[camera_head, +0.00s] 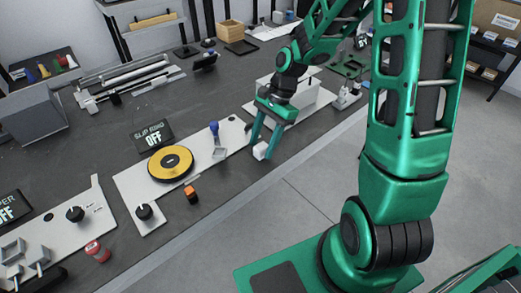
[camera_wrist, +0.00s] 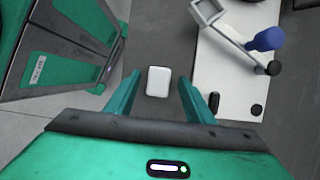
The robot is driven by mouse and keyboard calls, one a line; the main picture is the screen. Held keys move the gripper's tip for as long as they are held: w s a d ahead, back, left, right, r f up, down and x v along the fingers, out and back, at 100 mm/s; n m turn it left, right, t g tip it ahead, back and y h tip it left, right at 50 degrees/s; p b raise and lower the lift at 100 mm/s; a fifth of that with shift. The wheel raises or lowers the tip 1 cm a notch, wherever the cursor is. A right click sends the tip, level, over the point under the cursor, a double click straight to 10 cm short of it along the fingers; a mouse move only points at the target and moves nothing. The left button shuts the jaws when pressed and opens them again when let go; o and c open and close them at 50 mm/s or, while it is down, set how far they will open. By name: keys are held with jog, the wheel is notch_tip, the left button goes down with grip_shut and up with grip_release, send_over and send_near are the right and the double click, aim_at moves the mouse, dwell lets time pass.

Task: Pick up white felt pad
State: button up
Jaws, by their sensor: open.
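The white felt pad (camera_head: 261,150) is a small white block with rounded corners on the dark bench top, close to the front edge. In the wrist view the pad (camera_wrist: 158,81) lies between and just beyond the fingertips. My gripper (camera_head: 263,143) points down at it, with green fingers on either side. In the wrist view the gripper (camera_wrist: 157,90) is open, with a gap between each finger and the pad. Whether the fingertips are at the pad's height I cannot tell.
A white panel (camera_head: 130,180) with a yellow-black disc (camera_head: 170,163) and a blue-knobbed lever (camera_head: 214,128) is left of my gripper. In the wrist view the panel (camera_wrist: 230,75) and blue knob (camera_wrist: 267,39) are close on the right. An orange block (camera_head: 191,194) sits near the bench edge.

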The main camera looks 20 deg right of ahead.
jog(key=shift+s+a+f, duration=0.15)
jog(key=shift+a+f, duration=0.15)
jog(key=shift+f, duration=0.35)
jog(key=shift+c, duration=0.5)
jog(key=c, duration=1.1)
jog(key=shift+r, duration=0.1)
jog(key=shift+r, duration=0.5)
notch_tip(320, 180, up, 3)
jog(key=shift+f, duration=0.1)
jog(key=s+a+r, duration=0.6)
jog(key=a+r, duration=0.1)
jog(key=a, duration=0.3)
